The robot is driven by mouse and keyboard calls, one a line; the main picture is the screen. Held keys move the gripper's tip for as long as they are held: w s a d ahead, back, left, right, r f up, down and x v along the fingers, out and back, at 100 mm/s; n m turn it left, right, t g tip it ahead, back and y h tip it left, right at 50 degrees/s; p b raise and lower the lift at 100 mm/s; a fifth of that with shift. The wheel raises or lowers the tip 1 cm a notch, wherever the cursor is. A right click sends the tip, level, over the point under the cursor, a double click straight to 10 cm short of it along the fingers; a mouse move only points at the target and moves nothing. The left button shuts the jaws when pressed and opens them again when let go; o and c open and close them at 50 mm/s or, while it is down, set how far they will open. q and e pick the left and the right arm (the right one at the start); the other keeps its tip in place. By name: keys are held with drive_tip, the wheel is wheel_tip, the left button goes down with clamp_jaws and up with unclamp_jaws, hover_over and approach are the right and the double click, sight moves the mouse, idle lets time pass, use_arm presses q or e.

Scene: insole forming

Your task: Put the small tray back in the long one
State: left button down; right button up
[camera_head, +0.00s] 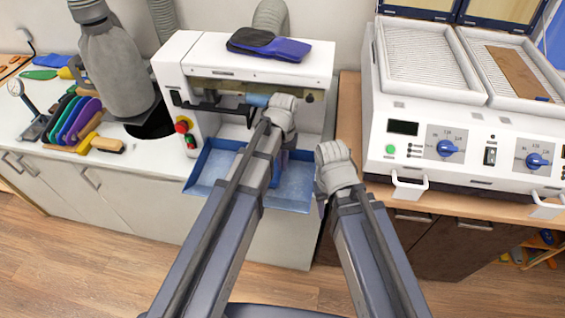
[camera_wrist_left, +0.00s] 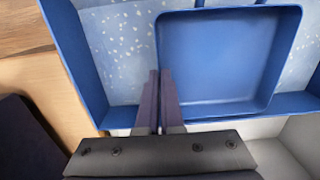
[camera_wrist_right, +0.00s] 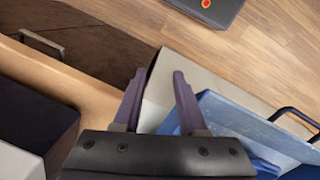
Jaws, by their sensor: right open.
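The small tray (camera_wrist_left: 215,60) is an empty blue square tray in the left wrist view. In the head view a piece of it (camera_head: 279,172) shows beside my left arm. My left gripper (camera_wrist_left: 159,72) is shut on its side wall, one finger on each side. The long blue tray (camera_head: 205,201) hangs at the front of the white machine; its wall (camera_wrist_left: 74,62) and speckled floor show around the small tray. I cannot tell whether the small tray rests in it or is held above. My right gripper (camera_wrist_right: 159,72) is open and empty by the long tray's end (camera_wrist_right: 225,122).
The white machine (camera_head: 320,62) stands behind the long tray, with a dark blue insole (camera_head: 270,45) on top. A two-bed white heater (camera_head: 430,150) stands on the wooden counter at right. Tools and coloured insoles (camera_head: 75,118) lie at left.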

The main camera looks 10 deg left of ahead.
use_arm(q)
drive_tip(key=shift+f, duration=0.45)
drive_tip(key=shift+f+b, duration=0.55)
drive_tip(key=shift+b, duration=0.15)
drive_tip(key=c, duration=1)
unclamp_jaws()
wheel_tip(320, 180, up, 8)
drive_tip(key=p, duration=0.7)
drive_tip(key=shift+w+f+p, duration=0.1)
drive_tip(key=shift+w+p, duration=0.05)
drive_tip(key=shift+p, duration=0.25)
